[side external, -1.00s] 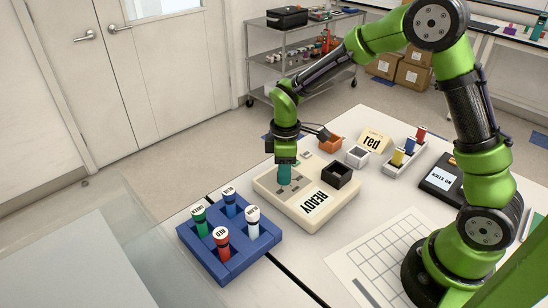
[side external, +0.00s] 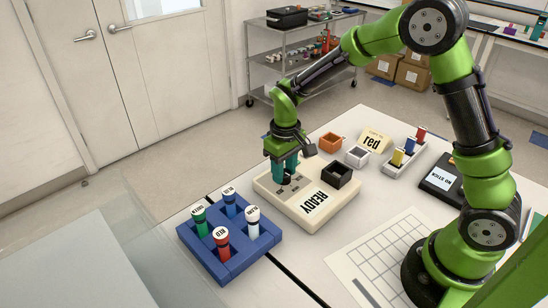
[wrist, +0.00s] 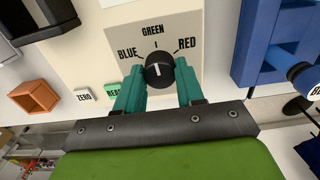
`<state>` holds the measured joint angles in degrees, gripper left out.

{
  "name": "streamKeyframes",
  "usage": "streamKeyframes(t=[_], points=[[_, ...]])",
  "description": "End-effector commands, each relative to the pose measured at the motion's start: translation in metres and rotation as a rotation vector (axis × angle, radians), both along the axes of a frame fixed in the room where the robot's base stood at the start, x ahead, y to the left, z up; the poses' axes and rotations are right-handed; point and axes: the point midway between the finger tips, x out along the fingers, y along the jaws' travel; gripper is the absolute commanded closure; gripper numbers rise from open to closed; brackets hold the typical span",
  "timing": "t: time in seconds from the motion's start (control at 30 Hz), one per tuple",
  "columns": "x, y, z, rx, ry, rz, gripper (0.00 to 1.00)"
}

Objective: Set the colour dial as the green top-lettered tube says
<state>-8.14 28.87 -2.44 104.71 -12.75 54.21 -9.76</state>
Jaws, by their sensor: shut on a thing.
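The colour dial (wrist: 159,72) is a black round knob with a white line, on a cream panel lettered BLUE, GREEN and RED. The line points about at the GREEN tick. My gripper (wrist: 160,78) has its teal fingers on either side of the knob, shut on it. In the side view my gripper (side external: 284,178) is down on the cream machine (side external: 292,212). The green tube (side external: 201,224) stands in the blue rack (side external: 232,267), with a white lettered cap; its lettering is too small to read surely.
Red (side external: 222,248), blue (side external: 229,208) and white (side external: 252,228) tubes share the blue rack.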

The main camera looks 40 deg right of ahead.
Motion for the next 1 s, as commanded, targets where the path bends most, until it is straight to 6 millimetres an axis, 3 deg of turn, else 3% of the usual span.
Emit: streamKeyframes(t=[0.7, 0.73, 0.87, 1.0], points=[[0.0004, -0.0002, 0.0015, 0.001, -0.002, -0.073, 0.93], [0.0003, -0.0002, 0.0015, 0.001, -0.001, -0.073, 0.58], [0.0003, -0.0002, 0.0011, 0.0, -0.001, -0.072, 0.38], [0.0002, -0.0002, 0.0007, 0.0, -0.001, -0.071, 0.37]])
